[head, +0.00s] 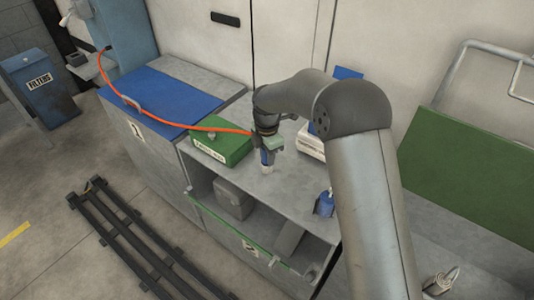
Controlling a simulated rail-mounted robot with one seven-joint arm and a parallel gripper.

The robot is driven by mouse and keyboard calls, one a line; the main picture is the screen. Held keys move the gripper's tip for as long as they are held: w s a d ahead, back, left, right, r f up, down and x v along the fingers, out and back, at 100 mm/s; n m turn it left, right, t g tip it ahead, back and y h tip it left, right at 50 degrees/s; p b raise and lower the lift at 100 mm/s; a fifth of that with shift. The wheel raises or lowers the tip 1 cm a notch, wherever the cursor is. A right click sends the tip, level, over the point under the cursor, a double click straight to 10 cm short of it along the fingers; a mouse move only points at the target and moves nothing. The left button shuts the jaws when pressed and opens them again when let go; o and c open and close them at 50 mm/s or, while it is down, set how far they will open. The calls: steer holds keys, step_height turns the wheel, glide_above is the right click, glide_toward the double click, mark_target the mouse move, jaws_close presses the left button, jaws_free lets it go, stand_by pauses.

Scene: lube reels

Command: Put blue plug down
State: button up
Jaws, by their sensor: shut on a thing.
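My gripper (268,147) is over the grey bench top (290,185), pointing down. It is shut on a small blue piece with a pale lower end, which I take for the blue plug (267,158). The plug is upright, with its lower end close to the bench top; I cannot tell if it touches. The fingers are small in this view and partly hidden by the wrist.
A green case (222,143) stands left of my gripper, and a white box (311,142) behind right. A small blue container (325,203) stands near the front right. An orange hose (185,124) runs from the blue-topped cabinet (150,98) towards my wrist.

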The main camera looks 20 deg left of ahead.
steer(key=shift+f, duration=0.2)
steer(key=o, duration=1.1)
steer(key=shift+o, duration=0.2)
steer(key=shift+r, duration=0.15)
